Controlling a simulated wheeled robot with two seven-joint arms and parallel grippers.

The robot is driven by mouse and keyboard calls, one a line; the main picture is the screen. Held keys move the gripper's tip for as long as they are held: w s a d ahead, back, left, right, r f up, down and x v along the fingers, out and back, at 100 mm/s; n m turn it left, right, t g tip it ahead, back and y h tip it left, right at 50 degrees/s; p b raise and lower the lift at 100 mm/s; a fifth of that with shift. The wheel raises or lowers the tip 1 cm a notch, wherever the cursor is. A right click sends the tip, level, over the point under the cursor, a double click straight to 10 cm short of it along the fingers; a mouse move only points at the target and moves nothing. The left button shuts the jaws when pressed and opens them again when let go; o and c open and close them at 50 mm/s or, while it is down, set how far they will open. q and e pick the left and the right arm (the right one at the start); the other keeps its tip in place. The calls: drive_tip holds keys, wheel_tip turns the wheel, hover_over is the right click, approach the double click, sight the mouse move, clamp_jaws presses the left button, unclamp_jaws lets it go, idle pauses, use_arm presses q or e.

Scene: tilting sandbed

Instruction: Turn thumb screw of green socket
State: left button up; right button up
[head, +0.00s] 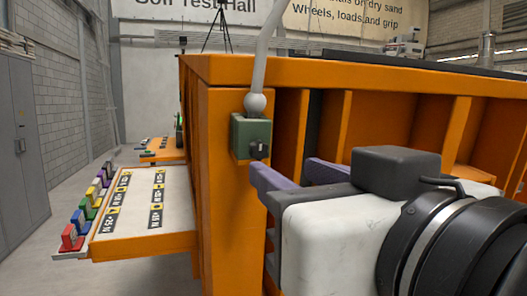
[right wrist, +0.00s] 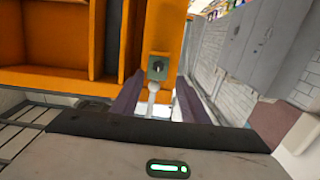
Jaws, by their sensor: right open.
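The green socket (head: 240,136) is a small block fixed to the orange corner post. Its black thumb screw (head: 258,149) sticks out from its lower right front. A grey ball and rod rise from the socket's top. My right gripper (head: 287,170) has purple fingers, open and empty, just right of and below the socket; the fingers look apart from the screw. In the right wrist view the socket (right wrist: 150,74) with its dark screw (right wrist: 157,66) lies ahead, between the directions of the two fingers (right wrist: 157,82). My left gripper is not in view.
The orange sandbed wall (head: 400,80) with upright ribs runs right behind my arm. A shelf (head: 136,222) with labels and a row of coloured clamps (head: 84,215) juts out at left. A grey cabinet (head: 18,150) stands far left. The floor between them is clear.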

sight(260, 151)
drive_tip(key=x, duration=0.3)
drive_tip(key=p+x, duration=0.1)
drive_tip(key=x, duration=0.2)
drive_tip(key=p+x, duration=0.1)
drive_tip(key=x, duration=0.3)
drive_tip(key=shift+d+r, duration=0.2)
drive_tip(key=shift+r, duration=0.15)
drive_tip(key=c, duration=1)
